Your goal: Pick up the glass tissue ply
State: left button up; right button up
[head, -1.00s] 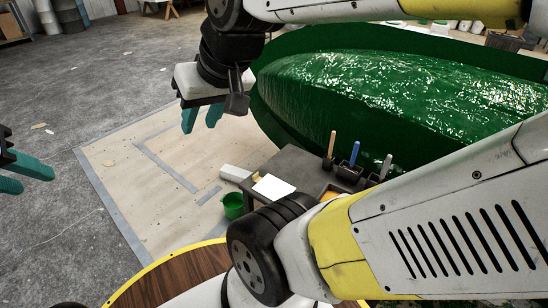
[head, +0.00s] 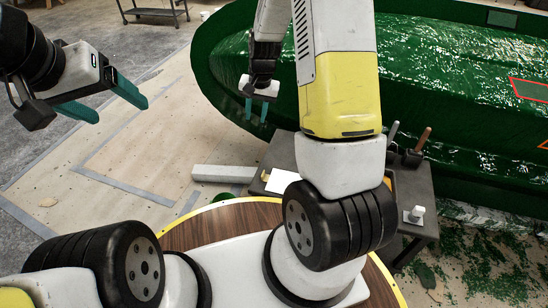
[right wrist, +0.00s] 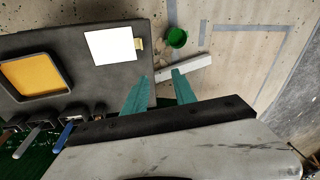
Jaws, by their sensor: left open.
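A white sheet, which looks like the glass tissue ply (head: 281,182), lies flat near the left end of a dark bench. It shows whole in the right wrist view (right wrist: 110,46), with a small yellowish tab at its edge. My right gripper (head: 255,118) hangs in front of the green hull, fingers down, above and beyond the sheet. In the right wrist view its teal fingers (right wrist: 161,74) are apart and empty, with the sheet off to the left of them. My left gripper (head: 122,112) is at the upper left, open and empty, well away from the bench.
The dark bench (right wrist: 110,82) also bears a tray with a yellow-orange inside (right wrist: 35,75) and several handled tools. A green bucket (right wrist: 177,37) and a pale bar (head: 223,173) are beside it on the floor. The green hull (head: 440,90) stands behind, with a red-outlined patch (head: 530,90).

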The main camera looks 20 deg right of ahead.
jog(key=shift+m+g+h, duration=0.6)
jog(key=shift+m+g, duration=0.3)
jog(key=f, duration=0.9)
jog(key=d+f, duration=0.1)
jog(key=f, duration=1.9)
jog(key=shift+w+d+f, duration=0.15)
jog(key=shift+d+f, duration=0.05)
jog(key=shift+d, duration=0.1)
grip_shut()
